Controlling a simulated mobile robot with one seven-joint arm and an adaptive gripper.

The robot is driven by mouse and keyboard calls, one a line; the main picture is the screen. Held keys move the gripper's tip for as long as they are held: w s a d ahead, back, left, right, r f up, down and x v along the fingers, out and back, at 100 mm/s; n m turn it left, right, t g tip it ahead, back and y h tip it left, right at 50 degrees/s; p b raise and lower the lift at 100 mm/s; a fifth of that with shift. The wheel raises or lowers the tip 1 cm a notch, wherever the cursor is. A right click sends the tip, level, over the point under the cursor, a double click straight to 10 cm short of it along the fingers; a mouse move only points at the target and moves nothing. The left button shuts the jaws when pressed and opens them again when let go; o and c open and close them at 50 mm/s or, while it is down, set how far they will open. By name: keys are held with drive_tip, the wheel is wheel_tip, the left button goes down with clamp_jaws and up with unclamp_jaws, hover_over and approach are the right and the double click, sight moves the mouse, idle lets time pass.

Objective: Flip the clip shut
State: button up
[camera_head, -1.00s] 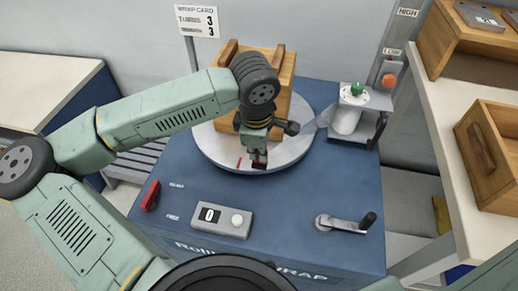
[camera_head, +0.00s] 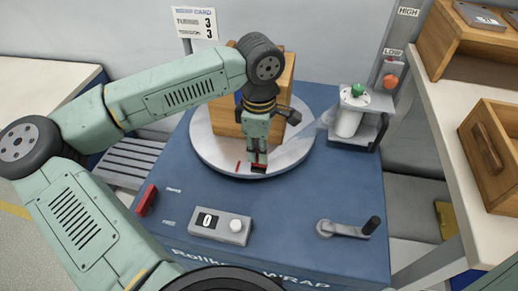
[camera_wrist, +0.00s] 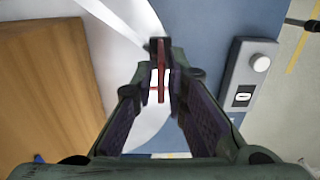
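The clip (camera_head: 258,169), a small red and black piece, sits at the front edge of the pale round turntable (camera_head: 207,155). My gripper (camera_head: 258,160) points down right over it. In the wrist view the clip's red bar (camera_wrist: 161,70) stands up between or just beyond my fingertips (camera_wrist: 160,82). The fingers are close together, with a narrow gap showing white turntable between them. I cannot tell whether either tip touches the clip. A wooden box (camera_head: 285,88) stands on the turntable behind my gripper, partly hidden by my arm.
Clear film (camera_head: 312,128) stretches from the box area to the film roll (camera_head: 347,122) at the right. A counter box reading 0 (camera_head: 220,226), a red switch (camera_head: 147,199) and a crank (camera_head: 350,228) sit on the blue top. Shelves (camera_head: 440,110) stand at the right.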

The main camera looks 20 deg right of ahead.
sight(259, 166)
drive_tip(key=shift+o, duration=1)
wheel_tip(259, 166, up, 12)
